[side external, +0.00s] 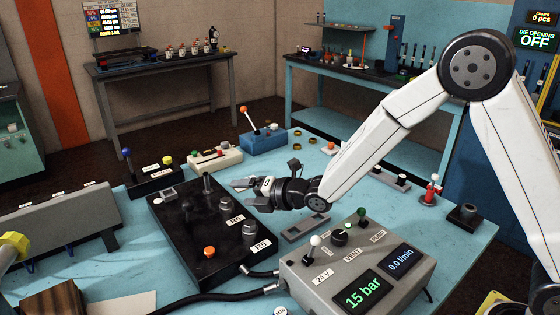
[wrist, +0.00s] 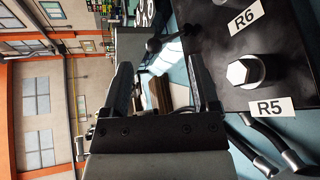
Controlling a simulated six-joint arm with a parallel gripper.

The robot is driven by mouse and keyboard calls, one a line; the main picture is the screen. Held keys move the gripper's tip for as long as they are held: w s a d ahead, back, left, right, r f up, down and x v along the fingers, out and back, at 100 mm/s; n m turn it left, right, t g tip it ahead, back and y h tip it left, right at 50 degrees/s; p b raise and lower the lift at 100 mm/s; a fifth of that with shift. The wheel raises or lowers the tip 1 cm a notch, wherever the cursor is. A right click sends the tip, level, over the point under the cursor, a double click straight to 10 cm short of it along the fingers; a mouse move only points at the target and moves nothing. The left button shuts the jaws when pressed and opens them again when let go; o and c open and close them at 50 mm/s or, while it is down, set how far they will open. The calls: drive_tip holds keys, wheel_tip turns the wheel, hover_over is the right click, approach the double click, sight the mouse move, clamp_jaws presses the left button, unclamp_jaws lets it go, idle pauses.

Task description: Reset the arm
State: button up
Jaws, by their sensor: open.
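My gripper (side external: 247,191) hangs level above the blue table, over the right edge of the black block (side external: 184,238), with its fingers pointing left. In the wrist view its two fingers (wrist: 158,66) stand apart with nothing held between them. The black block carries fittings labelled R6 (side external: 235,219) and R5 (side external: 262,245). In the wrist view the hex fitting (wrist: 245,71) by the R5 label lies right of the fingers. My white arm reaches in from the right.
A grey control box (side external: 356,270) reading 15 bar stands in front of my gripper. Black hoses (side external: 205,298) run from the block's front right. A blue box with an orange-knobbed lever (side external: 250,122) and a white switch box (side external: 214,158) stand behind. A red valve (side external: 430,190) stands right.

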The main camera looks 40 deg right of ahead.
drive_tip(key=s+d+m+g+h, duration=0.2)
drive_tip(key=s+d+m, duration=0.3)
drive_tip(key=m, duration=0.4)
drive_tip(key=s+d+m+g+h, duration=0.2)
drive_tip(key=s+d+m, duration=0.3)
drive_tip(key=s+m, duration=0.3)
drive_tip(key=s+d+m+g+h, duration=0.2)
drive_tip(key=s+d+m, duration=0.3)
drive_tip(key=m, duration=0.5)
drive_tip(key=shift+s+d+f+h, duration=0.15)
drive_tip(key=shift+s+h, duration=0.05)
drive_tip(key=shift+s, duration=0.3)
drive_tip(key=shift+s+d+f+h, duration=0.15)
drive_tip(key=shift+s+h, duration=0.05)
drive_tip(key=shift+s, duration=0.25)
drive_tip(key=s+f+g, duration=0.2)
drive_tip(key=s, duration=0.1)
drive_tip(key=s+f+g, duration=0.1)
drive_tip(key=s+g, duration=0.1)
drive_tip(key=shift+s+a+f, duration=0.15)
drive_tip(key=shift+s+f, duration=0.05)
drive_tip(key=shift+f, duration=0.15)
drive_tip(key=shift+s+a+f, duration=0.1)
drive_tip(key=shift+s+f, duration=0.05)
drive_tip(key=shift+s, duration=0.15)
